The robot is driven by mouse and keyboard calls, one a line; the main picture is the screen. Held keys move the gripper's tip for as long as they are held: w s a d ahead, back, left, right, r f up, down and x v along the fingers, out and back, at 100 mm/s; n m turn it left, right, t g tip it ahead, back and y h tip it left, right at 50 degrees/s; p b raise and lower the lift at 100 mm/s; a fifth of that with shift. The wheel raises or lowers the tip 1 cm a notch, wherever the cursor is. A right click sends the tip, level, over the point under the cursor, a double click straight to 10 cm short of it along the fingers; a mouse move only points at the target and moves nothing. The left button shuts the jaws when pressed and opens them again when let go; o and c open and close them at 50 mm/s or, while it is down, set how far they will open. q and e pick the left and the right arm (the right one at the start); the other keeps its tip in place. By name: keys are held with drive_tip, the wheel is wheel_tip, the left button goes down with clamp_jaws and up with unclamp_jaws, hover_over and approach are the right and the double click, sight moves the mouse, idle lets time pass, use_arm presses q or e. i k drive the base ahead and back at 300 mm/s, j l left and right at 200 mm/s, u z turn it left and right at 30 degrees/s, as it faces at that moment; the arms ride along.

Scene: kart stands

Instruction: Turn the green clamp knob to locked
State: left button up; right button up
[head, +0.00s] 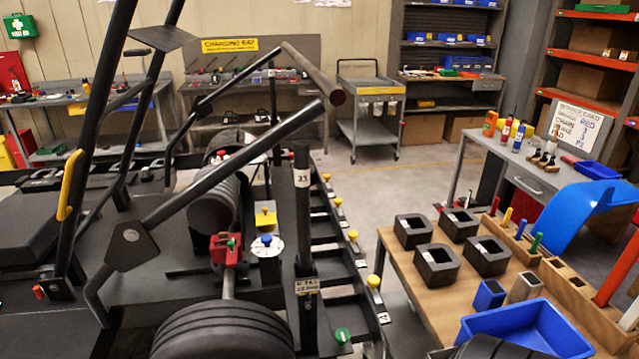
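A green clamp knob (342,336) sits low in the head view, right of centre near the bottom edge. It is beside the foot of a black upright post (304,215) on the kart stand. A small pale patch shows on the knob, but its locked or unlocked setting is too small to read. Neither of my grippers is in view, so nothing of mine is seen touching the knob.
Several yellow knobs (352,235) line the stand's right rail. A wooden table (455,296) with black blocks and a blue bin (525,328) is right. Open floor (380,185) lies behind.

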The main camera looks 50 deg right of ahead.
sight(341, 337)
drive_tip(key=z, duration=1.55)
drive_tip(key=k+u, duration=0.4)
drive_tip(key=k+j+u, duration=0.15)
drive_tip(key=u, duration=0.2)
drive_tip(key=k, duration=0.05)
